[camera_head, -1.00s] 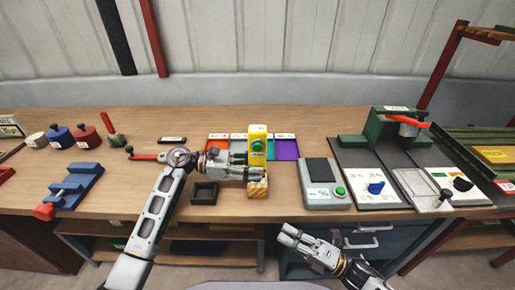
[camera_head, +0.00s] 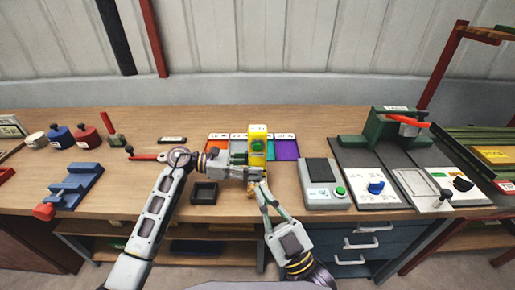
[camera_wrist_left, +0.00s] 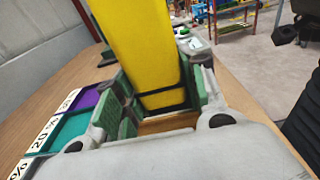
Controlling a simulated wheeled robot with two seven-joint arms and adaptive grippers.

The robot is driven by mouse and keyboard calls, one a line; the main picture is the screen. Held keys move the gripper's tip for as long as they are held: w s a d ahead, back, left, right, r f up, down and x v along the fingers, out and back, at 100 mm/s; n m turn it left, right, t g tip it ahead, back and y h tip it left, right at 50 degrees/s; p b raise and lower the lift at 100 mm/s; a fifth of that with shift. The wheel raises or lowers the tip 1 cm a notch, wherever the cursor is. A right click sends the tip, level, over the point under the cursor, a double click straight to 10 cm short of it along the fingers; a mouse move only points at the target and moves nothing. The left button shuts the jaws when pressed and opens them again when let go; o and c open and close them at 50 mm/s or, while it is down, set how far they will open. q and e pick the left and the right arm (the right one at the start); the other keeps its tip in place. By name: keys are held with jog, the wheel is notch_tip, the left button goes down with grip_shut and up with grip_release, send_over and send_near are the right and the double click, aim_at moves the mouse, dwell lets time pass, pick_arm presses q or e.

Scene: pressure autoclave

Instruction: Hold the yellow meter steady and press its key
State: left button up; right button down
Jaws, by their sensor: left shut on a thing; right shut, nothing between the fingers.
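The yellow meter (camera_head: 257,134) stands upright near the middle of the bench, with a round green key (camera_head: 258,146) on its face. My left gripper (camera_head: 254,167) is shut on the meter's lower part from the left. The left wrist view shows the meter (camera_wrist_left: 140,45) between the green-padded fingers of my left gripper (camera_wrist_left: 158,103). My right gripper (camera_head: 262,187) is shut and empty, in front of the meter's base and below the key. It hides most of the wooden block under the meter. I cannot tell whether it touches anything.
A coloured tray (camera_head: 287,149) lies behind the meter, and a small dark open box (camera_head: 205,193) to its left. A grey device with a green button (camera_head: 340,191) stands close on the right. A blue fixture (camera_head: 74,189) lies at the far left.

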jog(key=r+m+h, duration=0.1)
jog(key=m, duration=0.1)
jog(key=r+m+t, duration=0.1)
jog(key=r+m, duration=0.1)
jog(key=shift+s+a+m+h, duration=0.1)
jog(key=shift+a+m+h, duration=0.1)
jog(key=shift+m+h, duration=0.15)
jog(key=shift+w, duration=0.2)
jog(key=w, duration=0.8)
jog(key=shift+w, duration=0.2)
jog(key=shift+w, duration=0.9)
dwell(2.9)
jog(key=shift+s, duration=0.9)
jog(key=shift+s, duration=0.2)
jog(key=shift+s, duration=2.35)
